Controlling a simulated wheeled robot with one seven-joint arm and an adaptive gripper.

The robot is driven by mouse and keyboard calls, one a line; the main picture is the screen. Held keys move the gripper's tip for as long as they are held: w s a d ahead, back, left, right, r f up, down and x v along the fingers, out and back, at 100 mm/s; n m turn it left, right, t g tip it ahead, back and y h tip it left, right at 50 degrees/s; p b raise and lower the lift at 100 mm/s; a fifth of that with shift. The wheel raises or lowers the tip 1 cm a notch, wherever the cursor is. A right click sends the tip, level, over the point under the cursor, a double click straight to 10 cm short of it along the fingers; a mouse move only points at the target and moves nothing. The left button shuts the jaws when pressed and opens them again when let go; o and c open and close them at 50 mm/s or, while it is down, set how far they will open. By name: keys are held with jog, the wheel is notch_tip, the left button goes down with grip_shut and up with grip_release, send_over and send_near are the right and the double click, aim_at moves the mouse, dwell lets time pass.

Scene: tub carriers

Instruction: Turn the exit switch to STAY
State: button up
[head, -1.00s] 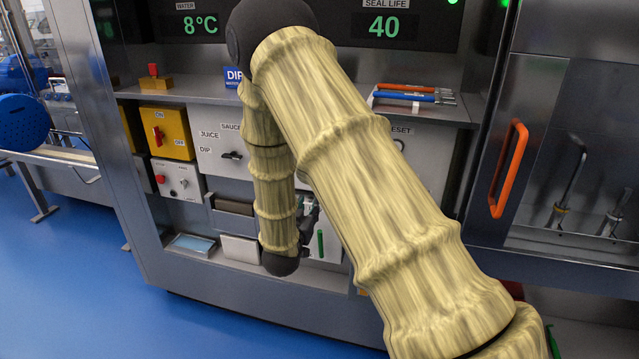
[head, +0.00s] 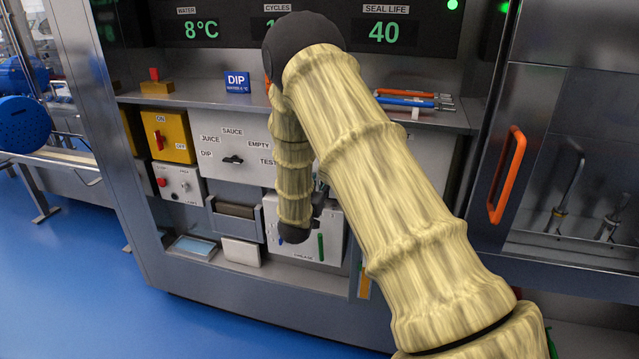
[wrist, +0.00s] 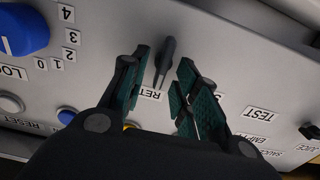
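In the wrist view, which shows the panel upside down, a dark switch lever (wrist: 165,60) stands on the light panel beside a partly covered label reading "RET". I take it to be the exit switch; the word STAY is not readable. My gripper (wrist: 164,64) is open, its green-padded fingers on either side of the lever, with gaps on both sides. I cannot tell how deep the lever sits between them. In the head view my arm hides the switch and most of the gripper.
A blue knob (wrist: 22,30) with numbers and a blue button (wrist: 66,116) lie left in the wrist view. A selector knob (head: 232,160) marked SAUCE, JUICE, DIP shows in the head view. A shelf above carries a DIP sign (head: 237,83) and orange and blue tools (head: 412,102).

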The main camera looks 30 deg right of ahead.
jog(key=shift+w+d, duration=0.15)
grip_shut()
dwell(0.4)
jog(key=n, duration=0.8)
jog(key=w+n, duration=0.1)
jog(key=n, duration=0.3)
jog(key=shift+a+f+p, duration=0.3)
jog(key=shift+a+f, duration=0.05)
jog(key=shift+a, duration=0.05)
